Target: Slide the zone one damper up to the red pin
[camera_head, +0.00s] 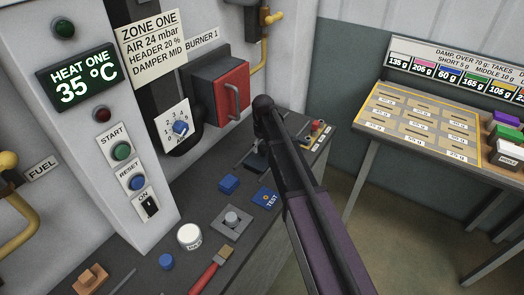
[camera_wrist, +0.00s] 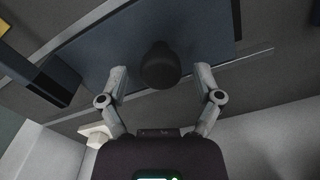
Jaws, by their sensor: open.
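The zone one sign (camera_head: 151,46) in the head view reads air 24 mbar, header 20 % and damper mid. I cannot pick out the damper or its red pin for certain in the head view. In the wrist view, a round dark knob (camera_wrist: 160,66) shows in front of a blue-grey surface (camera_wrist: 205,38); I cannot tell whether it is the damper's handle. My gripper (camera_wrist: 161,78) is open, with one fingertip on each side of the knob in the picture and no visible contact. In the head view my arm hides most of that area.
A burner box with a red door (camera_head: 232,92) and a numbered dial (camera_head: 178,128) are on the wall side. The bench below holds a white jar (camera_head: 190,236), a red-handled brush (camera_head: 209,272) and blue blocks. A table with a compartmented tray (camera_head: 376,96) stands right; floor lies between.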

